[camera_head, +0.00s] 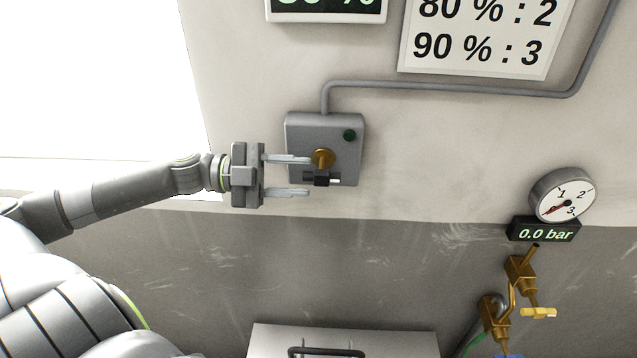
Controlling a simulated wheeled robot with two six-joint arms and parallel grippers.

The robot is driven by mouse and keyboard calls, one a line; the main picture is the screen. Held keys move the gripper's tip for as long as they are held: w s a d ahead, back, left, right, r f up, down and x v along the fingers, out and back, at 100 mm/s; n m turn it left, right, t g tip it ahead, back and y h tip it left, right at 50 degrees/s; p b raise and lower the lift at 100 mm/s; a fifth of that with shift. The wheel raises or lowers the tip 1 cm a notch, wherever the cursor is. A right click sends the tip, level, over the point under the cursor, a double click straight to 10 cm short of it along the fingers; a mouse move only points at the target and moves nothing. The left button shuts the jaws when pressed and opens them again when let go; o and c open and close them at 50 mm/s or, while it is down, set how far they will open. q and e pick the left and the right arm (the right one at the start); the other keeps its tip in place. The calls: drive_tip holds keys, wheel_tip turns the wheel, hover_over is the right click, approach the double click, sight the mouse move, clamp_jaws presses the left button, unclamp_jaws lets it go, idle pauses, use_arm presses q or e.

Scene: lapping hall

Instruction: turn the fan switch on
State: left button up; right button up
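The fan switch is a grey wall box (296,128) with a round brass boss (325,157), a dark green lamp (350,135) that looks unlit, and a black handle (319,179) with a pale tip pointing right. My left gripper (310,176) reaches in from the left at the box. Its two fingers are apart, one above and one below the level of the black handle, with nothing held between them. The upper fingertip is close to the brass boss; I cannot tell whether it touches. My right gripper is not in view.
A grey conduit (450,87) runs from the box to the right under a percentage sign (480,40). A pressure gauge (563,195), a "0.0 bar" display (545,231) and brass valves (521,270) are at the right. A pale lid with a dark handle (400,343) is below.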

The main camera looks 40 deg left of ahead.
sight(319, 173)
use_arm(q)
drive_tip(key=shift+b+x, duration=0.3)
drive_tip(key=shift+x, duration=1.95)
drive_tip(key=shift+r, duration=0.1)
clamp_jaws()
